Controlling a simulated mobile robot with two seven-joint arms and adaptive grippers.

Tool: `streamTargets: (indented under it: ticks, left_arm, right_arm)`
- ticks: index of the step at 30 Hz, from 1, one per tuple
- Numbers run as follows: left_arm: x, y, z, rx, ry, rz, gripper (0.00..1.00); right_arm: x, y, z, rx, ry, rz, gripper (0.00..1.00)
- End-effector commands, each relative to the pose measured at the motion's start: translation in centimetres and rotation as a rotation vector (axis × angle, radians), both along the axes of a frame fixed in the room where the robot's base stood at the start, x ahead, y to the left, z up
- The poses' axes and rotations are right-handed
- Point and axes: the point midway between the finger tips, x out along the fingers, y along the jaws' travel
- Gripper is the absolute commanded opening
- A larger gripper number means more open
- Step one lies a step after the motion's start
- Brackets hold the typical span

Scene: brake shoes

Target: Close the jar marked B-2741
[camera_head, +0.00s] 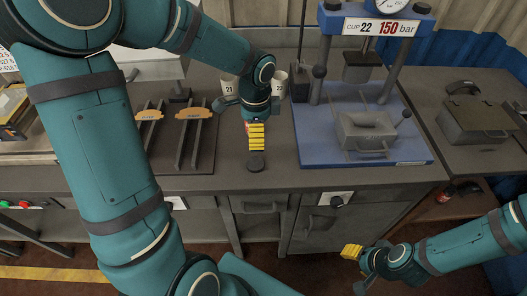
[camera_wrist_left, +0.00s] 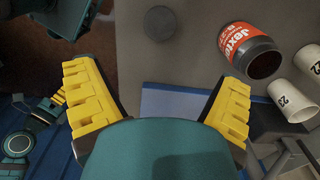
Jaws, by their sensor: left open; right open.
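The jar (camera_wrist_left: 240,48) has a red label with a partly readable "Jexter" and "B-2…" in the left wrist view. Its dark mouth faces the camera and looks uncovered. In the head view the jar is mostly hidden behind my left gripper. A dark round disc (camera_head: 256,162), looking like a lid, lies flat near the counter's front edge; it also shows in the left wrist view (camera_wrist_left: 160,20). My left gripper (camera_head: 256,136) is open and empty above the counter, its yellow fingers apart (camera_wrist_left: 160,78). My right gripper (camera_head: 352,252) is open and low in front of the counter.
White cups (camera_head: 228,88) stand behind my left gripper. A blue press (camera_head: 310,155) with a grey block stands to the right. A dark rack with orange-labelled brake parts (camera_head: 194,113) is at left. The counter's front strip around the disc is clear.

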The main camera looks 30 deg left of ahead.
Motion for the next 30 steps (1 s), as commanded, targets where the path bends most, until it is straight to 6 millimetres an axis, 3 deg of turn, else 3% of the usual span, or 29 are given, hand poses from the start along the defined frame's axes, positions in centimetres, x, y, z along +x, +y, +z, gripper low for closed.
streamTargets:
  ticks: [11,24,30]
  left_arm:
    - [0.0,0.0,-0.4,-0.001,0.001,0.001,0.94]
    - [0.0,-0.1,-7.7,-0.002,0.003,0.001,0.94]
    - [0.0,0.0,-8.7,-0.001,0.000,0.002,0.94]
  right_arm:
    - [-0.1,0.0,-0.1,0.000,0.001,0.000,0.47]
    - [-0.6,0.1,-2.0,0.003,0.013,0.010,0.47]
    - [-0.7,0.1,-2.1,0.004,0.015,0.012,0.47]
